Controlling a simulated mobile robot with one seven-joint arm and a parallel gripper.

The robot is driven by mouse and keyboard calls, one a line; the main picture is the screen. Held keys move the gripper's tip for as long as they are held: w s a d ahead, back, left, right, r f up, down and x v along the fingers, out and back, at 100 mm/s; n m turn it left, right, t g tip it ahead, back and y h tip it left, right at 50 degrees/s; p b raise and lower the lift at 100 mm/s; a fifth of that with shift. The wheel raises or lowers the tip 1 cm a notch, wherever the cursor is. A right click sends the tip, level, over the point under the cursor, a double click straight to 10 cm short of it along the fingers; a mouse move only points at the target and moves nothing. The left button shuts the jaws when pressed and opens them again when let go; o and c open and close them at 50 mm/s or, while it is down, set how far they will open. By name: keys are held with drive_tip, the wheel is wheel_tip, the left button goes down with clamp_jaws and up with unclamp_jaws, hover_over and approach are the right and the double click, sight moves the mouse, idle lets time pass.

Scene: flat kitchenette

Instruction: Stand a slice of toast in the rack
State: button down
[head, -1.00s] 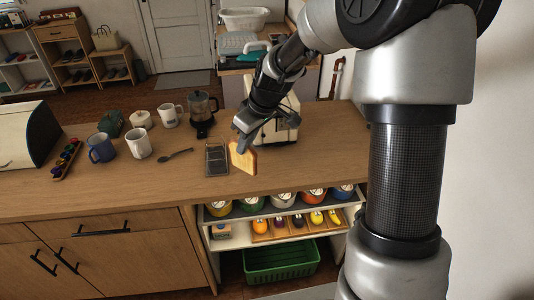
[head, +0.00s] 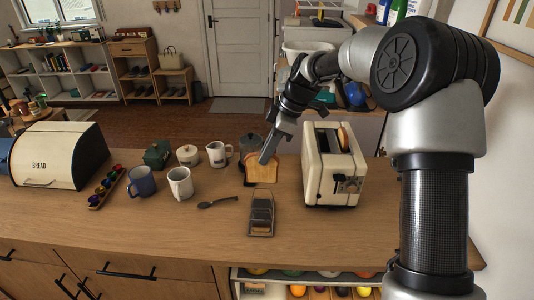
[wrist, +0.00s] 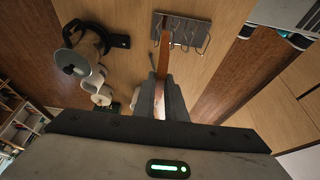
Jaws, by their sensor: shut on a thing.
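My gripper (head: 266,155) is shut on a golden slice of toast (head: 262,173), held upright behind the rack in the head view. The dark wire toast rack (head: 261,222) stands on the counter, nearer the front edge than the toast. In the wrist view the slice (wrist: 163,62) shows edge-on between the fingers (wrist: 162,92), and the rack (wrist: 182,28) lies beyond it; the slice's far end overlaps the rack in the picture. I cannot tell whether they touch. The cream toaster (head: 322,175) stands to the right, with another slice (head: 343,136) in its top.
A coffee pot (head: 249,146) stands behind the toast. Mugs (head: 180,184), a jug (head: 219,153) and a spoon (head: 218,202) are to the left, with a bread bin (head: 60,155) farther left. The counter's front left (head: 150,235) is clear.

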sight(262, 182)
drive_tip(key=shift+s+f+b, duration=0.1)
drive_tip(key=shift+f+b, duration=0.3)
drive_tip(key=shift+f, duration=0.15)
drive_tip(key=shift+f+b, duration=2.25)
drive_tip(key=shift+f, duration=1.15)
drive_tip(key=c, duration=1.7)
unclamp_jaws()
drive_tip(key=shift+r+p, duration=2.55)
drive_tip(key=shift+r, duration=1.5)
